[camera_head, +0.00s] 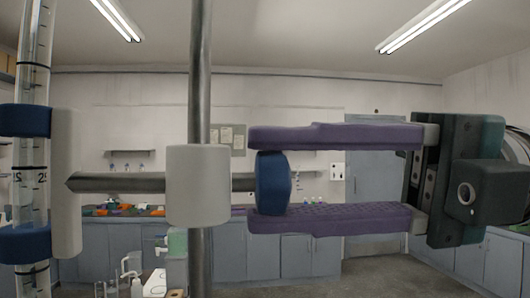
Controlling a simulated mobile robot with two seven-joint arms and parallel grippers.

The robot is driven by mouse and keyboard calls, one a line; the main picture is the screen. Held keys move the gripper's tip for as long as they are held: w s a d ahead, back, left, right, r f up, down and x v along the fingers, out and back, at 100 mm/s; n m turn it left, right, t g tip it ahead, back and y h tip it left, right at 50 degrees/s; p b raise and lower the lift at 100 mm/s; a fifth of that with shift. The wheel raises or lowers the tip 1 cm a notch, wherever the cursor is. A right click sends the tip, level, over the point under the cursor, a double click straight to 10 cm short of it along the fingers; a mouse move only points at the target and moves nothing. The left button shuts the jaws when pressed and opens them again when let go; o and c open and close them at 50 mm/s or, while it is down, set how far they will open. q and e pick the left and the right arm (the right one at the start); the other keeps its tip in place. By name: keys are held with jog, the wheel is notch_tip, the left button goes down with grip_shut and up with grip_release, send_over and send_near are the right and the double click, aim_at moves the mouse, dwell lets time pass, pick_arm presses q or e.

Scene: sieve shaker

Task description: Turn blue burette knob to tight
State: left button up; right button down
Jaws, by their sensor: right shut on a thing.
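The blue knob (273,183) sits at the right end of a dark horizontal rod (120,183). My right gripper (268,178) comes in from the right, with one purple finger above the knob and one below it. It is shut on the knob. The burette (33,85) is a clear graduated tube standing upright at the left edge. Blue bands (25,121) of a pale clamp hold the tube. My left gripper is not in view.
A vertical metal pole (200,75) passes through a pale clamp block (198,186) just left of the knob. Glassware and a white bottle (155,284) stand low in front. Grey cabinets and a counter line the back wall, well behind the stand.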

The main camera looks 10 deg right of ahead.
jog(key=shift+m+p, duration=0.45)
jog(key=shift+m, duration=0.65)
jog(key=shift+c, duration=2.2)
grip_release()
jog(key=d+b, duration=0.6)
jog(key=d, duration=0.4)
